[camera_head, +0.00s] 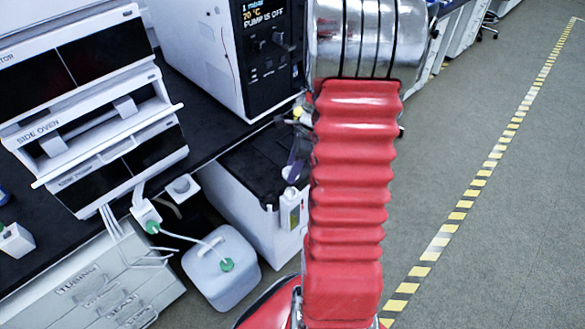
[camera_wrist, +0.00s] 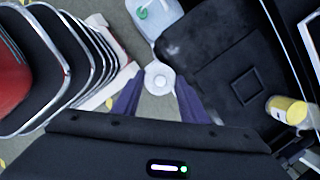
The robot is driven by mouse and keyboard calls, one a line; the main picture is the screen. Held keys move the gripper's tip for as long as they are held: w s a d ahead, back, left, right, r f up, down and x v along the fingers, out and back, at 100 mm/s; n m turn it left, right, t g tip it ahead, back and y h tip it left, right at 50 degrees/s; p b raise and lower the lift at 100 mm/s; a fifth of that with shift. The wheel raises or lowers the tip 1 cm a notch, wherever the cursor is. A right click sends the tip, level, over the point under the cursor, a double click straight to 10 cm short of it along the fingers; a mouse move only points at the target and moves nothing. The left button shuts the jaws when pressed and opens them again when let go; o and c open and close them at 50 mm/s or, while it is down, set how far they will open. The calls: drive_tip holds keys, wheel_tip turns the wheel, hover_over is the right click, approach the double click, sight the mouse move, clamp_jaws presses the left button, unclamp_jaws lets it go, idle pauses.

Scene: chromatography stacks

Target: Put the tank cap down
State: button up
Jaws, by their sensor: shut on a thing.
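My gripper shows in the wrist view (camera_wrist: 158,88) as two purple fingers, one on each side of a small round white cap (camera_wrist: 158,77). The gripper is shut on this tank cap, held above the floor. In the head view the gripper (camera_head: 297,158) is partly hidden behind my red arm, left of it, near the dark-topped white cabinet. A white tank (camera_head: 222,270) with a green fitting and a tube stands on the floor at lower left. It appears at the top of the wrist view (camera_wrist: 160,22).
The dark top of the white cabinet (camera_head: 262,163) lies beside my gripper. A yellow and white container (camera_wrist: 288,110) is at right in the wrist view. The black bench (camera_head: 205,125) carries instruments. Open floor (camera_head: 480,250) lies to the right.

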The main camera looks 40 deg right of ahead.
idle(0.3)
drive_tip(key=shift+a+r+n, duration=0.2)
drive_tip(key=shift+r+n, duration=0.05)
drive_tip(key=shift+n, duration=0.45)
drive_tip(key=shift+a+r+n+g, duration=0.1)
drive_tip(key=shift+r+n+g, duration=0.25)
drive_tip(key=shift+n, duration=0.35)
drive_tip(key=w+a+r+n+g, duration=0.4)
drive_tip(key=w+a+r+n, duration=0.4)
drive_tip(key=w+r+n, duration=0.6)
drive_tip(key=w+a+r+n+h, duration=0.1)
drive_tip(key=w+a+n, duration=0.1)
drive_tip(key=a+n, duration=0.3)
drive_tip(key=w+a+r+n+h, duration=0.1)
drive_tip(key=w+a+n, duration=0.2)
drive_tip(key=a, duration=1.1)
drive_tip(key=shift+w+r+n+g, duration=0.25)
drive_tip(key=shift+r+n+g, duration=0.1)
drive_tip(key=shift+n, duration=0.55)
drive_tip(key=shift+a, duration=0.15)
